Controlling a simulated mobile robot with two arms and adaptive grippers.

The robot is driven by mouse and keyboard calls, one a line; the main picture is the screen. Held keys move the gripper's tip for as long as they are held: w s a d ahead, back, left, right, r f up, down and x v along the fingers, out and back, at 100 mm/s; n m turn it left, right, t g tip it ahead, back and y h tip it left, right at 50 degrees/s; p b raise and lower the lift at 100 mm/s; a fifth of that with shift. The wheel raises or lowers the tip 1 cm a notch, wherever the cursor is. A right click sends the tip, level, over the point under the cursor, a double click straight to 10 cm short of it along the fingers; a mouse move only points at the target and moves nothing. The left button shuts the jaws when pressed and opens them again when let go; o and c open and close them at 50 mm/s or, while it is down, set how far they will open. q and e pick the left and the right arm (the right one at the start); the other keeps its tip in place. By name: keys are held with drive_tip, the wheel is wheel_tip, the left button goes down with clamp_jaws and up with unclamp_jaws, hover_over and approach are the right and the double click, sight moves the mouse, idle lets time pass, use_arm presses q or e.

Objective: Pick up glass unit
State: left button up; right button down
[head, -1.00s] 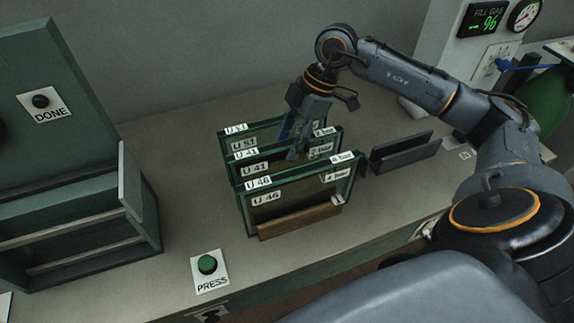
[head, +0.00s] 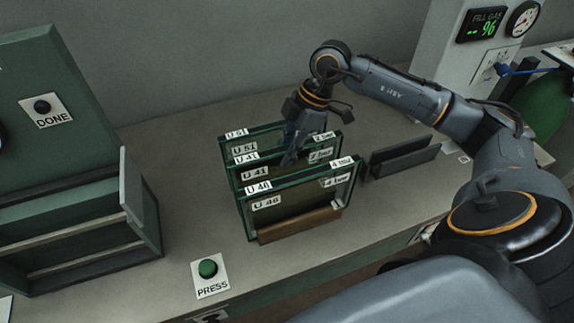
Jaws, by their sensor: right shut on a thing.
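Three framed glass units stand upright in a row: U 46 (head: 290,205) in front, U 41 (head: 256,174) in the middle and U 51 (head: 244,149) at the back. Each has white labels along its top. My right gripper (head: 291,157) reaches down from above at the middle and back units. It is shut on a glass unit, seemingly the middle one, but overlapping glass hides the exact contact. The held unit still stands in the row. My left gripper is out of view.
A green-and-grey frame fixture (head: 70,225) stands at left beside a DONE button (head: 42,107). A green PRESS button (head: 208,268) is at the bench front. An empty dark slotted holder (head: 405,160) lies right of the units. A fill gas display (head: 486,24) is at upper right.

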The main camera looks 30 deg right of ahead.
drive_tip(key=shift+r, duration=0.15)
wheel_tip(320, 180, up, 10)
drive_tip(key=shift+f+b, duration=0.1)
drive_tip(key=shift+b, duration=0.65)
wheel_tip(320, 180, up, 12)
drive_tip(key=p, duration=1.1)
